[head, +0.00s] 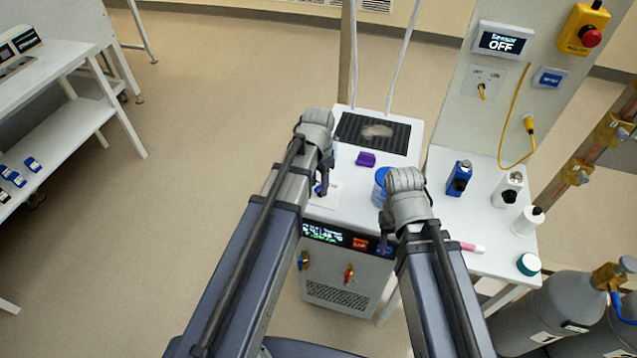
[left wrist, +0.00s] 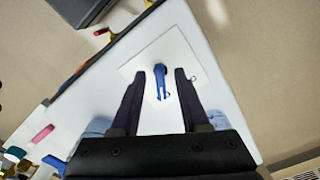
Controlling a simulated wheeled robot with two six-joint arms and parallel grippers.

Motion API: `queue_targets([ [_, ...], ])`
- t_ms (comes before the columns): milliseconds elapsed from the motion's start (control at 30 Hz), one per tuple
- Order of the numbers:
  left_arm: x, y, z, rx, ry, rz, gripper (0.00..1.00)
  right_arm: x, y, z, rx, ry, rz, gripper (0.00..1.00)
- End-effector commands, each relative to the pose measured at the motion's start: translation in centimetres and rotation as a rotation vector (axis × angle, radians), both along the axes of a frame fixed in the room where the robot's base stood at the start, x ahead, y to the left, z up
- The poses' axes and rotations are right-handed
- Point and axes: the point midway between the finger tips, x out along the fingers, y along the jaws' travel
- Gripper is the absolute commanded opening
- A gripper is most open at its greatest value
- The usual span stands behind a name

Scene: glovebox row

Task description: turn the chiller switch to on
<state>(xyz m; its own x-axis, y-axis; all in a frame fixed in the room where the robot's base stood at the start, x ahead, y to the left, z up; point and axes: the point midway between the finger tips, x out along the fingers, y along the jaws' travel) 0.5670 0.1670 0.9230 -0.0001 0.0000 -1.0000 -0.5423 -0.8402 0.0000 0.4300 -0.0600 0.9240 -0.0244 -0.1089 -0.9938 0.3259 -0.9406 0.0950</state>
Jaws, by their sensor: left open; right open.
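The chiller (head: 345,207) is a white box with a lit display on its front edge, in the middle of the head view. Its switch is a blue lever (left wrist: 160,76) on a white plate (left wrist: 150,60) on the chiller top. In the head view my left gripper (head: 321,188) hides most of the switch. In the left wrist view my left gripper (left wrist: 160,73) is open, with its dark fingers on either side of the blue lever. I cannot tell whether they touch it. My right gripper (head: 388,238) is open and empty over the chiller's front right edge.
A purple block (head: 365,159) and a blue-capped container (head: 381,184) stand on the chiller near my grippers. A side table (head: 480,222) at right holds several bottles. A wall panel reads OFF (head: 500,42). Gas cylinders (head: 552,305) stand at lower right. The left floor is clear.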

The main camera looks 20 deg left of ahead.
Motion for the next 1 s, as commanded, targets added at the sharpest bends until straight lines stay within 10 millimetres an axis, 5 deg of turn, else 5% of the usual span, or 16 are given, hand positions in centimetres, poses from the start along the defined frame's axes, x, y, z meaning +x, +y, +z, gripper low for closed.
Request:
queue_targets([
  [267, 0.0, 0.0, 1.2, 0.000, 0.000, 0.000, 0.45, 0.0, 0.0, 1.2, 0.000, 0.000, 0.000, 0.50],
  [733, 0.0, 0.0, 7.1, 0.000, 0.000, 0.000, 0.45, 0.0, 0.0, 7.1, 0.000, 0.000, 0.001, 0.50],
  [1000, 0.0, 0.0, 7.8, 0.000, 0.000, 0.000, 0.45, 0.0, 0.0, 7.8, 0.000, 0.000, 0.001, 0.50],
])
